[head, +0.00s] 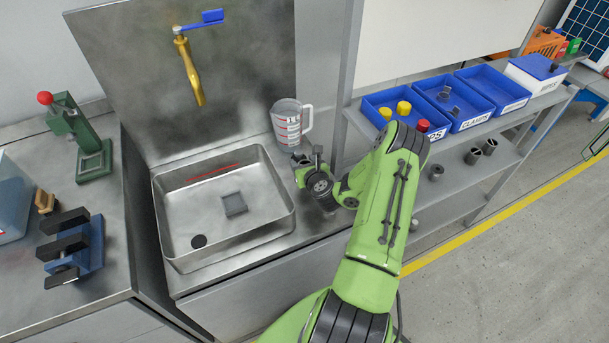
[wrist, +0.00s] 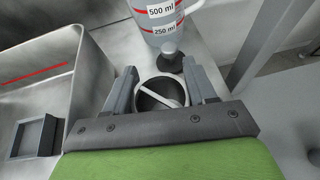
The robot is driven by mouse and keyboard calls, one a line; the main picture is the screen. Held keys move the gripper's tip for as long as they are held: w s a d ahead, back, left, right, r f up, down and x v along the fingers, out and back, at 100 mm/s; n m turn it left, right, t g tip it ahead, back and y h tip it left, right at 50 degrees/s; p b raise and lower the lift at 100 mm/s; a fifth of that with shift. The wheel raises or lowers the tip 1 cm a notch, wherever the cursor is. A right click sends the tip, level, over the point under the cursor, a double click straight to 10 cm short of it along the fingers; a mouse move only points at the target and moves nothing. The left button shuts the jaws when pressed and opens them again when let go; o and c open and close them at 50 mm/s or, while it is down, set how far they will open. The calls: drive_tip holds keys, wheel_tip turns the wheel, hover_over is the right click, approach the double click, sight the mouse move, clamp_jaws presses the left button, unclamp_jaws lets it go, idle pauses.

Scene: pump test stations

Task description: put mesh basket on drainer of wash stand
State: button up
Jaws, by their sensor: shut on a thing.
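My gripper (head: 312,172) is low over the right side of the wash stand, its fingers on either side of a round grey basket (head: 320,186). In the wrist view, the basket (wrist: 160,95) sits between the fingertips (wrist: 162,92), with a pale rim, dark inside and a bar across its top. I take it as the mesh basket; no mesh is clear. The wash stand has a steel sink basin (head: 172,225) and a flat drainer (head: 292,240) to its right. The basket is over the drainer; whether it touches is hidden by the gripper.
A measuring jug (head: 288,124) stands behind the gripper, close to it. A dark knob (wrist: 172,58) shows beyond the basket. A square grey piece (head: 235,205) lies in the basin. A brass tap (head: 189,72) hangs above. Blue bins (head: 448,98) stand on the shelf to the right.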

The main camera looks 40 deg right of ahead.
drive_tip(key=shift+f+b, duration=0.7)
drive_tip(key=shift+f, duration=1.15)
drive_tip(key=o, duration=1.1)
drive_tip(key=shift+o, duration=0.2)
drive_tip(key=shift+r, duration=0.3)
drive_tip(key=b+v, duration=0.2)
drive_tip(key=v, duration=0.9)
drive_tip(key=shift+s+a+f+b, duration=0.1)
drive_tip(key=shift+f+b, duration=0.05)
drive_tip(key=shift+b, duration=0.2)
drive_tip(key=shift+s+a+r, duration=0.15)
drive_tip(key=shift+s+r, duration=0.2)
